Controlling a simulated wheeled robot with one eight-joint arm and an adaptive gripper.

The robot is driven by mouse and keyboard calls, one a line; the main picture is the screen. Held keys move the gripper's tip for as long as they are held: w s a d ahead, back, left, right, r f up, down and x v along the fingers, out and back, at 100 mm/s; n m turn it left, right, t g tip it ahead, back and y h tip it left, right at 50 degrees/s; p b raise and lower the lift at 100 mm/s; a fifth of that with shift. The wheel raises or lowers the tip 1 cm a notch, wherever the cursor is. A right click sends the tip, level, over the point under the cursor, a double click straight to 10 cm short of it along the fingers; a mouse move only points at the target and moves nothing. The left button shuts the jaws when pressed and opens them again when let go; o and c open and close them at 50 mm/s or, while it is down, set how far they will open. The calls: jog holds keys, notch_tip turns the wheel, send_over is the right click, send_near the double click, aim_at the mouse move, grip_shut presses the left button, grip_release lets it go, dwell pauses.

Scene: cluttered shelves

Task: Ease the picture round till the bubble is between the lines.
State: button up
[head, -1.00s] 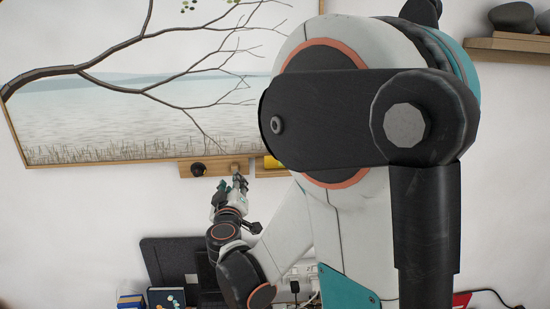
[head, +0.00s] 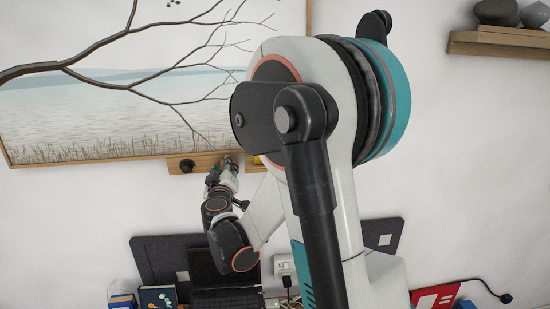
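The wide framed picture (head: 110,105) of a bare branch over pale water hangs on the white wall at upper left. Its lower edge rises slightly towards the right in the head view. A yellow thing (head: 258,161) shows at the ledge below the frame, mostly hidden by my arm; I cannot tell if it is the level, and no bubble or lines can be made out. My gripper (head: 229,160) points up at the ledge, just under the picture's lower edge. Its fingers are too small to tell whether they are open or touching anything.
A narrow wooden ledge (head: 206,157) under the picture holds a dark round knob-like thing (head: 187,166). Below are a dark panel (head: 160,260), a laptop (head: 225,299) and books (head: 158,298). A shelf with dark stones (head: 497,43) is at upper right. My arm covers the centre.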

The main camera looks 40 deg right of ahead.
jog(key=shift+c, duration=0.3)
jog(key=c, duration=0.4)
jog(key=shift+w+a+f+b, duration=0.3)
jog(key=shift+w+a+b, duration=0.1)
jog(key=shift+a, duration=0.15)
dwell(0.6)
jog(key=o, duration=1)
jog(key=shift+c, duration=0.2)
jog(key=shift+s+a, duration=0.1)
jog(key=shift+b+v, duration=0.35)
jog(key=shift+v, duration=2.55)
